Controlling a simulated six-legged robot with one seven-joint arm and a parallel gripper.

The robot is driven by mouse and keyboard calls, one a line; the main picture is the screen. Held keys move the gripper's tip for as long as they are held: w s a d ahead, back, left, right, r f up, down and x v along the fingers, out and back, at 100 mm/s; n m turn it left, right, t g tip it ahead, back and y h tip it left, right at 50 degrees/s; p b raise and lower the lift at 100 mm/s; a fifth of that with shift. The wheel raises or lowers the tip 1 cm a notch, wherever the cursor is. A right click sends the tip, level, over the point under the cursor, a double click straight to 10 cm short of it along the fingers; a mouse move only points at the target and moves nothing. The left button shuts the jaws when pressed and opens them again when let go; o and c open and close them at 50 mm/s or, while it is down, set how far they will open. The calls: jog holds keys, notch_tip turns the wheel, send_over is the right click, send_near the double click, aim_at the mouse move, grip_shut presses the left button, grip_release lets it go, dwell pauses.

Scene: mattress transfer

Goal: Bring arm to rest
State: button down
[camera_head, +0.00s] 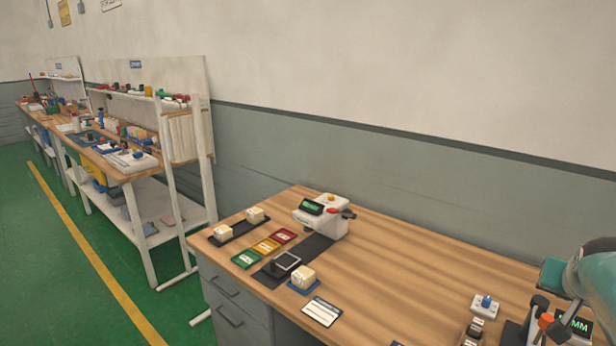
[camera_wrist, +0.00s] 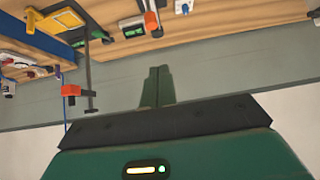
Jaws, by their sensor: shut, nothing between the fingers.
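My gripper (camera_wrist: 159,75) shows in the wrist view, its two green fingers together with nothing between them. It points toward the grey lower wall, clear of the bench. The wrist picture looks upside down, with the bench items along its top. In the head view, teal parts of my arm enter at the right edge, in front of the right end of the wooden bench (camera_head: 400,255). Whether the fingers show there I cannot tell.
On the bench stand a white device (camera_head: 325,222), red, yellow and green trays, pale blocks and a white card (camera_head: 322,311). Small instruments crowd the right end near my arm. The bench middle is clear. Loaded shelving benches (camera_head: 130,155) stand at left beside green floor.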

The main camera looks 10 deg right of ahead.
jog(key=w+a+f+n+y, duration=0.1)
jog(key=w+a+n+y, duration=0.1)
jog(key=a, duration=0.8)
jog(key=w+a+f+n+y, duration=0.1)
jog(key=a+n+y, duration=0.15)
jog(key=a, duration=0.75)
jog(key=s+a+f+n+y, duration=0.1)
jog(key=s+a+f+n, duration=0.1)
jog(key=a, duration=0.5)
jog(key=s+a+f+n+y, duration=0.1)
jog(key=s+a+f+n, duration=0.1)
jog(key=a, duration=0.6)
jog(key=shift+s+a+n, duration=0.3)
jog(key=shift+s+n, duration=0.15)
jog(key=shift+s, duration=0.55)
jog(key=shift+d, duration=0.15)
